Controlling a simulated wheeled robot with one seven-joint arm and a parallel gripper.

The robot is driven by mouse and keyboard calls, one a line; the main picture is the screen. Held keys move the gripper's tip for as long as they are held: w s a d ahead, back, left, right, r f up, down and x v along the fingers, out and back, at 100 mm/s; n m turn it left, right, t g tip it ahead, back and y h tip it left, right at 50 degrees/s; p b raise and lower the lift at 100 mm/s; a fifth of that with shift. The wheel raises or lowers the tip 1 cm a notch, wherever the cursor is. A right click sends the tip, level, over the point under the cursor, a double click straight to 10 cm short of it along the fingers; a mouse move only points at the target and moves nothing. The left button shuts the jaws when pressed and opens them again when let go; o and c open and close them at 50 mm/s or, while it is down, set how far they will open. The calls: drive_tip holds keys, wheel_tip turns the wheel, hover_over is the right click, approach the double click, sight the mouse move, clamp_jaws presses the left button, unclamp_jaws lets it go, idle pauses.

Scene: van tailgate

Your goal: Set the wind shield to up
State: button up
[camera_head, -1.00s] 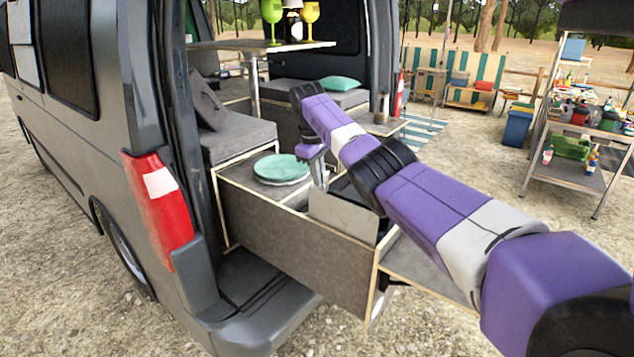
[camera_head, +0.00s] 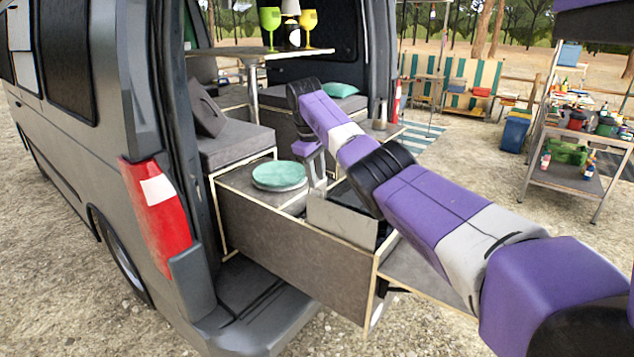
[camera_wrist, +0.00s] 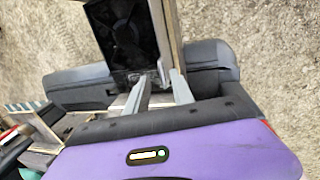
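The wind shield (camera_head: 342,221) is a light grey flat panel. In the head view it stands roughly upright along the near side of the black stove (camera_head: 352,195), in the pull-out drawer unit at the van's tail. In the wrist view the stove (camera_wrist: 122,32) is at the top, and the shield seems to be the thin strip (camera_wrist: 158,30) seen nearly edge-on along its right side. My gripper (camera_wrist: 160,78) has its two fingers apart near the stove's end and the strip. I see nothing clearly held. In the head view my gripper (camera_head: 316,178) points down beside the shield's far left end; its fingertips are partly hidden.
A round teal-topped item (camera_head: 279,175) lies on the drawer unit left of my gripper. The unit's grey side wall (camera_head: 290,255) faces me. A table with cups (camera_head: 270,20) stands inside the van. A shelf rack (camera_head: 575,180) is at right, with open gravel between.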

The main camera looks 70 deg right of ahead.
drive_tip(key=shift+w+a+r+b, duration=0.1)
drive_tip(key=shift+a+r+b, duration=0.1)
drive_tip(key=shift+r, duration=0.75)
drive_tip(key=shift+a+r+b, duration=0.15)
drive_tip(key=shift+r, duration=0.8)
drive_tip(key=shift+w+a+r+b, duration=0.1)
drive_tip(key=shift+a+r+b, duration=0.1)
drive_tip(key=shift+r, duration=0.75)
